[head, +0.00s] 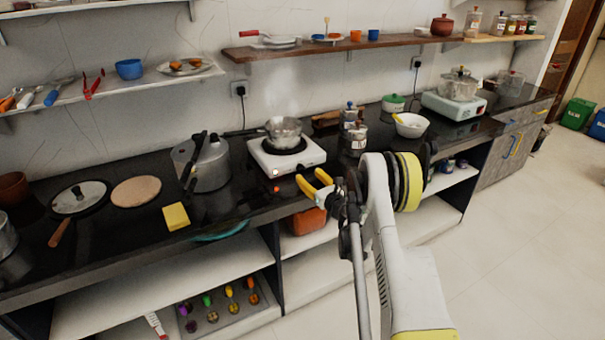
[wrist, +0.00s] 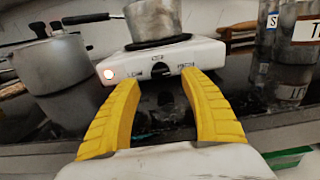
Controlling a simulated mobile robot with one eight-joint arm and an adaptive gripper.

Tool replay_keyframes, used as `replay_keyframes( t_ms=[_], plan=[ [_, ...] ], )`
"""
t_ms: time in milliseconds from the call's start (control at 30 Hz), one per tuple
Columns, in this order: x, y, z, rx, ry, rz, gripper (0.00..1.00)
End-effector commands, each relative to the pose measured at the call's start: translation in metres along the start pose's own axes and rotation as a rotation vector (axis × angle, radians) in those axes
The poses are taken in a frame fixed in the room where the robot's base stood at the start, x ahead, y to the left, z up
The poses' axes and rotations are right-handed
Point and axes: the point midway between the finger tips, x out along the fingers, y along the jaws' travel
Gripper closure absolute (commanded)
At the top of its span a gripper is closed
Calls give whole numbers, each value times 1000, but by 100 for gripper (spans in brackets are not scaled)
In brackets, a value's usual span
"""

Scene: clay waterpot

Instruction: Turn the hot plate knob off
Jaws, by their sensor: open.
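The white hot plate (head: 312,155) stands on the dark counter with a steaming metal pot (head: 284,130) on it. In the wrist view the front panel of the hot plate (wrist: 205,52) faces me. Its dark knob (wrist: 161,69) sits in the middle of the panel between two printed marks. A round light (wrist: 108,74) glows pinkish at the panel's left end. My gripper (head: 312,183) has yellow fingers and is in front of the hot plate, at its right side in the head view. In the wrist view the fingers are open and empty, their tips (wrist: 160,78) on either side of the knob.
A yellow sponge (head: 176,216) lies near the counter's front edge. The pot's handle (head: 242,132) points left. A wooden shelf (head: 370,45) hangs above.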

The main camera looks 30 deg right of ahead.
Motion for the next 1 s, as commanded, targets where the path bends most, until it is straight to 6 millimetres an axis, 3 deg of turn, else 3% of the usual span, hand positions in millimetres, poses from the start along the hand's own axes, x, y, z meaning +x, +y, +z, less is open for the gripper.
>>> replay_keyframes(
  t_ms=[100,300,667,833,1000],
  plan=[
    [23,0,-3,-1,0,1,48],
    [47,0,-2,-1,0,1,48],
    [52,0,0,-2,0,0,49],
    [52,0,0,-2,0,0,100],
    [52,0,0,-3,0,0,100]
  ],
)
